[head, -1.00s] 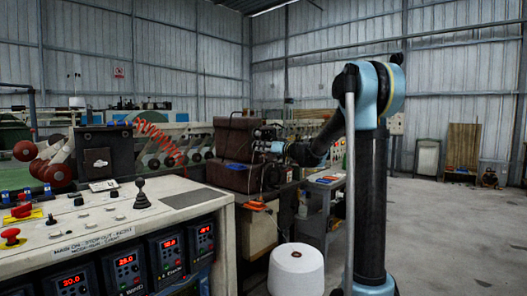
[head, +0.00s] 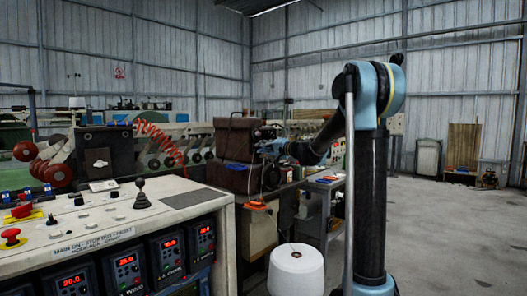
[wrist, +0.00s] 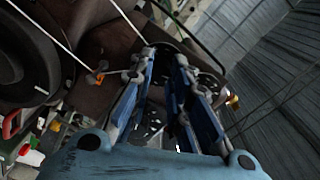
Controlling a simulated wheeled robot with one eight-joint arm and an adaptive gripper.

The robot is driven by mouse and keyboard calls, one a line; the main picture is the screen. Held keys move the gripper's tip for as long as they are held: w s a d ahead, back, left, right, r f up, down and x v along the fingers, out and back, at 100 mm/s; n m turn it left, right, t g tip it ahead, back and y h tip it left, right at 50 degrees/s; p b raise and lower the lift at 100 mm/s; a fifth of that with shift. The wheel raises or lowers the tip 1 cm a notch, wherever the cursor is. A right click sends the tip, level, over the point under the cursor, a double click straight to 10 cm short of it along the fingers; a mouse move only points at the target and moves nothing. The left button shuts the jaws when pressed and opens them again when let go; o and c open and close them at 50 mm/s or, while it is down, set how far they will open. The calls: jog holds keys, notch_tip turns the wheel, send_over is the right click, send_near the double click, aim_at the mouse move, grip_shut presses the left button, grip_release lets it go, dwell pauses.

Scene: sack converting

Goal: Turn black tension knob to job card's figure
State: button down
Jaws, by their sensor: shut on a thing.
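My gripper (wrist: 165,50) shows two blue-sided fingers in the wrist view, closed on a dark rounded part at their tips. This part appears to be the black tension knob (wrist: 172,44); the fingers and shadow hide most of it, and I cannot read a scale or figure on it. In the head view my gripper (head: 268,149) is small, at the right side of the brown machine housing (head: 233,138), and its fingertips are hard to make out. I cannot pick out a readable job card.
A control console (head: 120,228) with red displays, buttons and a black joystick (head: 141,195) fills the left front. A white yarn cone (head: 296,268) stands in front of the machine. A grey cart (head: 325,195) stands behind my arm. The floor (head: 450,235) at right is clear.

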jog(key=shift+w+d+m, duration=0.1)
jog(key=shift+m, duration=0.8)
jog(key=c, duration=1.5)
grip_release()
jog(key=shift+f, duration=0.1)
jog(key=shift+o, duration=0.2)
jog(key=v, duration=1.2)
jog(key=shift+f, duration=0.1)
